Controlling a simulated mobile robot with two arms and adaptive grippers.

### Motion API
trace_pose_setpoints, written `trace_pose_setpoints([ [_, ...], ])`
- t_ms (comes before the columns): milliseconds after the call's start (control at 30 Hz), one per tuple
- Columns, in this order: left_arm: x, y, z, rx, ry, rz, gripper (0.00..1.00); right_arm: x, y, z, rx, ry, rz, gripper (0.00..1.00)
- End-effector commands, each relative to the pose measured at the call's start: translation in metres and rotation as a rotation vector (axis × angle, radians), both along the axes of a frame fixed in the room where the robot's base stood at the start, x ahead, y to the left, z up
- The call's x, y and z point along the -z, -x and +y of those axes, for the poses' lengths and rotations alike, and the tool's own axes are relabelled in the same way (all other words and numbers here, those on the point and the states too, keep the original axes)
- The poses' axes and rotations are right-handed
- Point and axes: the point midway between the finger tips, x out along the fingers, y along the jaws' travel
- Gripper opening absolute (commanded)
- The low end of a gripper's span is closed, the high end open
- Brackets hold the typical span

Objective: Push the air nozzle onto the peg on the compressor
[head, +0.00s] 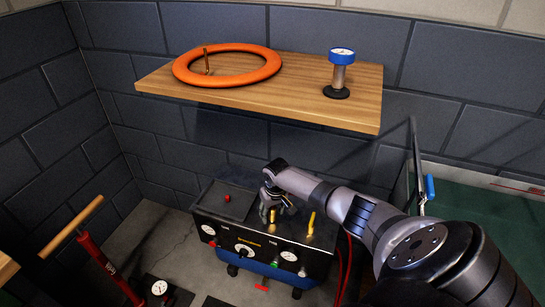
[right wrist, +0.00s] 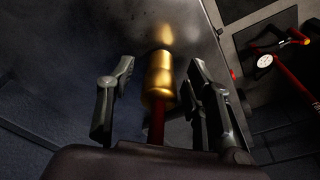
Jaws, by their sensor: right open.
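The dark compressor (head: 262,246) with gauges and a blue base stands on the floor below the shelf. My right gripper (head: 269,208) is over its top, pointing down. In the right wrist view its fingers (right wrist: 160,72) are open, one on each side of a brass nozzle (right wrist: 159,78) with a red stem or hose behind it. Gaps show between nozzle and fingers. Brass also shows beside the fingers in the head view. The peg cannot be made out; I cannot tell whether the nozzle sits on it. A yellow upright piece (head: 311,223) stands to the right on the compressor top.
A red floor pump (head: 108,265) stands at left. Red hoses (head: 346,270) hang at the compressor's right. Bare floor shows left of the compressor.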

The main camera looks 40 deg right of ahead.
Motion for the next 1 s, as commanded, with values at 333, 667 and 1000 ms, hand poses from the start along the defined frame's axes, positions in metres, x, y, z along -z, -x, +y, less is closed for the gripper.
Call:
trace_pose_setpoints([
  [333,0.001,-0.003,0.014,-0.004,-0.017,-0.002,0.30,-0.002,0.000,0.000,0.000,0.000,0.000,0.48],
  [667,0.001,-0.001,0.011,-0.001,-0.013,0.000,0.30,-0.038,0.005,0.001,0.000,0.000,-0.002,0.48],
  [1000,0.001,0.000,0.009,-0.001,-0.011,0.003,0.30,-0.075,0.011,0.003,-0.001,0.000,0.000,0.48],
])
